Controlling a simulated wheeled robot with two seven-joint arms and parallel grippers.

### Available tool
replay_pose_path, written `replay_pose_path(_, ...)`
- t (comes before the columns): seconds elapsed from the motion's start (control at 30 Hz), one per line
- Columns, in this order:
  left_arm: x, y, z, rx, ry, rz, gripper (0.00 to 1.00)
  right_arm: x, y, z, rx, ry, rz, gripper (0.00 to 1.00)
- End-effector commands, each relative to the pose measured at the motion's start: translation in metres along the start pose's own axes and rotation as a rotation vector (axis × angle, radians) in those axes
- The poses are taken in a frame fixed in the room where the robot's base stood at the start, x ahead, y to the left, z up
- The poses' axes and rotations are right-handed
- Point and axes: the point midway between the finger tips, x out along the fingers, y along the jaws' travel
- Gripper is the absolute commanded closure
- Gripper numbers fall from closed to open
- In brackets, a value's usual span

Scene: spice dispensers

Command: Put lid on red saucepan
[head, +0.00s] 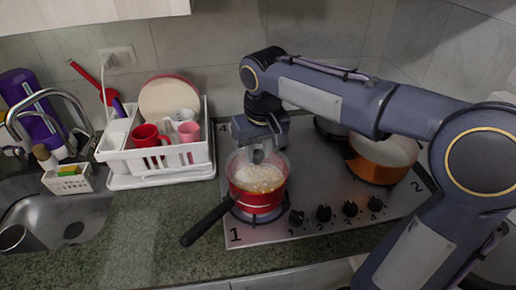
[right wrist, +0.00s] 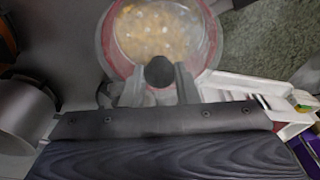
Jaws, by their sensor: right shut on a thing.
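The red saucepan (head: 250,203) stands on the lit front-left burner of the hob, with its black handle (head: 208,221) pointing to the front left. Pale yellowish food shows inside it. My right gripper (head: 259,156) is above the pan, shut on the dark knob (right wrist: 159,71) of a clear glass lid (head: 277,163). The lid is over the pan's opening, and the food shows through it in the right wrist view. I cannot tell whether the lid's edge touches the pan's rim. My left gripper is not in view.
An orange pot (head: 383,161) stands at the hob's back right, beside my right arm. A white dish rack (head: 190,155) with cups and a plate is left of the hob. The sink (head: 85,212) is far left. The counter (head: 140,235) in front of the rack is clear.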

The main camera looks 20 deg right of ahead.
Motion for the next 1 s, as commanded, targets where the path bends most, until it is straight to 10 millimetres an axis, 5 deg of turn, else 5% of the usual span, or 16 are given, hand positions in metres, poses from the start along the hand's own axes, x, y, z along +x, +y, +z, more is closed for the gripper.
replay_pose_path(0.9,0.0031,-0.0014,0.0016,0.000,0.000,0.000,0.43,0.0089,-0.0003,0.0016,0.000,0.000,0.000,1.00)
replay_pose_path(0.93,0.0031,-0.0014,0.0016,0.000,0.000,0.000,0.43,0.0089,-0.0003,0.0016,0.000,0.000,0.000,0.71)
replay_pose_path(1.0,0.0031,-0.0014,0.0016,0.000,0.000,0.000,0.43,0.0088,-0.0003,0.0015,0.000,0.000,0.000,0.62)
